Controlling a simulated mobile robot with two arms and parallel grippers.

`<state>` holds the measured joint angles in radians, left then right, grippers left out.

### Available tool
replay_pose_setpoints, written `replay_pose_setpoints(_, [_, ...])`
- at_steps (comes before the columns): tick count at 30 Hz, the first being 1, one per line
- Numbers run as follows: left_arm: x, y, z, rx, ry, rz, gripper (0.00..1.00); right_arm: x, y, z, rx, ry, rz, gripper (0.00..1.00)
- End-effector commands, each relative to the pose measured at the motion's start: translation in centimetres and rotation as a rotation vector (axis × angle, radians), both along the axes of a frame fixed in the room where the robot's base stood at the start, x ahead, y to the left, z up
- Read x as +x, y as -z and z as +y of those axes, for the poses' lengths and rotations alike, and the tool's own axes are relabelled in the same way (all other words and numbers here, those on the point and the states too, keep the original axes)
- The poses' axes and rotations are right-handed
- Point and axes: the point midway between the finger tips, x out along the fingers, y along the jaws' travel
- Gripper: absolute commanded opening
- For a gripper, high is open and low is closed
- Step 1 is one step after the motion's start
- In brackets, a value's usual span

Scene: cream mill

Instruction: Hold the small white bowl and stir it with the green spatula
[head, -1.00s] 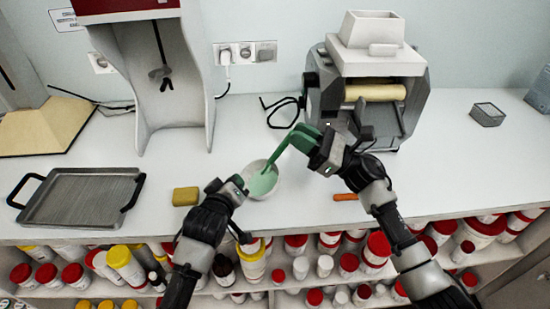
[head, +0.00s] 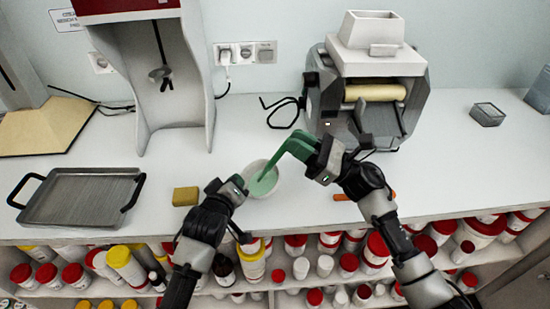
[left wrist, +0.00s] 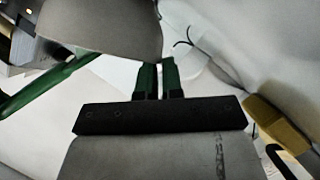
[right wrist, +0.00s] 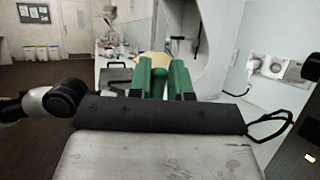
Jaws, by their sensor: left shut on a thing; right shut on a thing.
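The small white bowl (head: 274,192) is near the front of the white counter, with pale green contents showing inside. My left gripper (head: 240,184) is shut on its left rim. In the left wrist view a grey-white curved surface, seemingly the bowl (left wrist: 105,25), is beyond the green fingers (left wrist: 158,80). The green spatula (head: 271,170) slants down leftward from my right gripper (head: 302,146) into the bowl. My right gripper is shut on its upper end, above and right of the bowl. Whether the spatula touches the bowl's bottom cannot be told.
A yellow sponge (head: 186,196) and a metal tray (head: 80,220) lie left of the bowl. A roller mill (head: 375,65) stands behind my right arm, and a tall white stand machine (head: 175,130) stands behind left. An orange object (head: 345,197) lies right. Jars fill shelves below.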

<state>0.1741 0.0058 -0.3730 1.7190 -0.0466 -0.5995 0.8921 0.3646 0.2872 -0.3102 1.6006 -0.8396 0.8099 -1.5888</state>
Motion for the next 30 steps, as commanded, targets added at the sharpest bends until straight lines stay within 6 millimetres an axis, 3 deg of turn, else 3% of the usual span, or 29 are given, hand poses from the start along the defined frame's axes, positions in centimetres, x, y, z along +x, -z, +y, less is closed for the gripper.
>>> replay_pose_setpoints(30, [0.0,-0.1,0.0,-0.002,0.000,-0.002,0.00,-0.6,0.0,-1.6,-0.001,0.000,-0.001,0.00])
